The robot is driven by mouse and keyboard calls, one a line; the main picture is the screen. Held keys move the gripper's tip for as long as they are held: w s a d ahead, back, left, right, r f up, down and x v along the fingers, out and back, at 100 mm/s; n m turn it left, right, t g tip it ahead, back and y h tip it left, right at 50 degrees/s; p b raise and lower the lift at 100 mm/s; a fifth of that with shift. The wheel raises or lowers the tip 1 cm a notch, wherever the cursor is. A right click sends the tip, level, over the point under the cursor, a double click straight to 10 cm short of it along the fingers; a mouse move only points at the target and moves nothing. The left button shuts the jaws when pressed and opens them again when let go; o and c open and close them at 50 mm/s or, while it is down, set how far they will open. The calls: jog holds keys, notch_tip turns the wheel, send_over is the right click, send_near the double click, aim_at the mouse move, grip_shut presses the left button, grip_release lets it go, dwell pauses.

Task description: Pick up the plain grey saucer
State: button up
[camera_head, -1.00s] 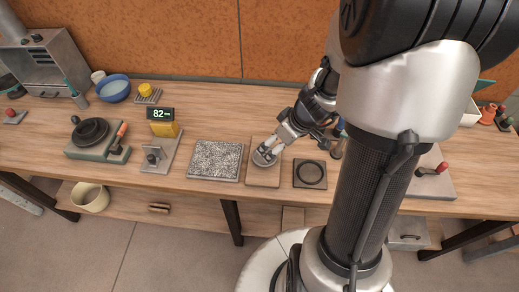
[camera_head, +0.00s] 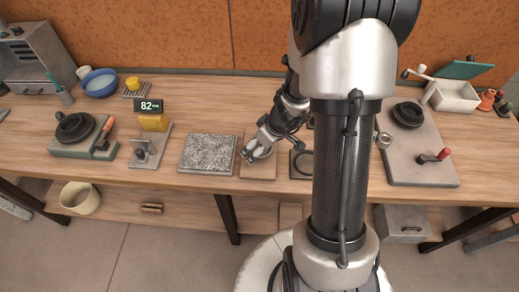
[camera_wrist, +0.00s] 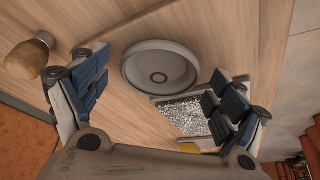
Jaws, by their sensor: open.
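The plain grey saucer (camera_wrist: 160,68) shows whole in the wrist view, a round shallow dish with a raised rim and a small ring at its centre. It lies on a wooden surface. My gripper (camera_wrist: 160,88) is open and empty, with one blue-padded finger on either side of the saucer in the picture and the fingers apart from it. In the head view my gripper (camera_head: 250,156) is over the left part of a small wooden board (camera_head: 258,171) and largely hides the saucer there.
A speckled slab (camera_head: 207,153) lies left of the board, and a dark square plate with a ring (camera_head: 302,164) lies right of it. A scale with an "82" display (camera_head: 149,106) stands further left. In the wrist view a wooden-topped object (camera_wrist: 30,55) is near the left finger.

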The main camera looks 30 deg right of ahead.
jog(key=shift+c, duration=0.5)
jog(key=c, duration=1)
jog(key=shift+r, duration=0.15)
jog(key=shift+c, duration=0.2)
